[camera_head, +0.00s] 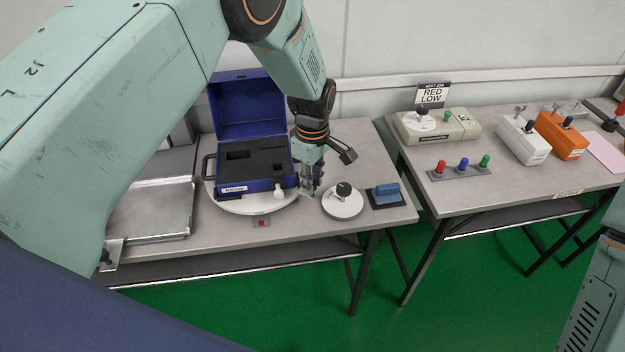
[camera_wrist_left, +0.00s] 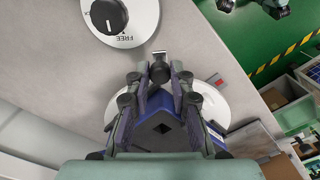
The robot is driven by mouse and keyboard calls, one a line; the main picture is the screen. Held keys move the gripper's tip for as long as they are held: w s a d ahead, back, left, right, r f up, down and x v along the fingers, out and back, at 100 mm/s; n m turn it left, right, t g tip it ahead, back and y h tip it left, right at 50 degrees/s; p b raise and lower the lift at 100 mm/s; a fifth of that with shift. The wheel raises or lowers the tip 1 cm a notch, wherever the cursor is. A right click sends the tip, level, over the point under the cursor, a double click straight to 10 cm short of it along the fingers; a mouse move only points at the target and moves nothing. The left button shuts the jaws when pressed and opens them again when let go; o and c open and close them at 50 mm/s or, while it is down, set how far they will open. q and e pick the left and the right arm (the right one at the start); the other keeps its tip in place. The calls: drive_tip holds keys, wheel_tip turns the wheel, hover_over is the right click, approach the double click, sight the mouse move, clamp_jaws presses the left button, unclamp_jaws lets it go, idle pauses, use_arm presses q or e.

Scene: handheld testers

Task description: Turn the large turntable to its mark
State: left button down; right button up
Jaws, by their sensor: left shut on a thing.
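The large turntable (camera_head: 240,206) is a white disc on the left table, with an open blue case (camera_head: 262,186) standing on it. Its white rim also shows in the left wrist view (camera_wrist_left: 212,103). A red mark (camera_head: 262,223) is on a small plate at the table's front, just before the disc; it also shows in the left wrist view (camera_wrist_left: 220,83). My left gripper (camera_head: 309,190) is at the disc's right edge, pointing down. In the left wrist view its fingers (camera_wrist_left: 159,78) are closed around a small grey peg (camera_wrist_left: 159,56). The peg's base is hidden.
A small white dial (camera_head: 342,202) with a black knob sits close right of my left gripper. A blue block on a dark pad (camera_head: 385,194) is beyond it. A metal tray (camera_head: 160,208) lies left of the turntable. The right table (camera_head: 500,190) holds several testers.

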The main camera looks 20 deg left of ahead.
use_arm(q)
drive_tip(key=shift+w+r, duration=0.1)
drive_tip(key=shift+w, duration=0.05)
drive_tip(key=c, duration=1.2)
unclamp_jaws()
drive_tip(key=shift+a, duration=0.15)
drive_tip(key=shift+o, duration=0.2)
drive_tip(key=shift+r, duration=0.1)
wheel_tip(320, 180, up, 12)
drive_tip(key=shift+f, duration=0.2)
